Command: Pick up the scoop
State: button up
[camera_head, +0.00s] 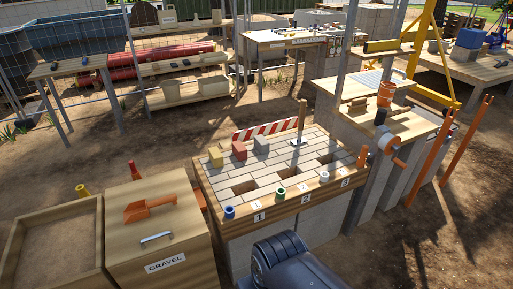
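The orange scoop (149,207) lies on the closed wooden lid of the box labelled GRAVEL (160,236), at the lower left of the head view. Its broad end points left and its narrow handle points right. A metal handle (156,240) sits on the same lid, nearer to me than the scoop. Part of my arm shows dark at the bottom centre, to the right of the gravel box. My gripper's fingers do not show.
Right of the box stands a block table (262,176) with coloured bricks, square holes and numbered cups. An open wooden bin (62,240) adjoins the box on the left. Orange posts (466,150) stand at the right. Bare dirt lies behind the box.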

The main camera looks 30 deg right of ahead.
aim_at(139, 209)
jog(key=i+j+u, duration=0.15)
jog(key=i+j, duration=0.15)
jog(key=i+j+u, duration=0.1)
jog(key=i+j, duration=0.15)
jog(key=i, duration=0.25)
jog(key=i+j+u, duration=0.15)
jog(key=i, duration=0.25)
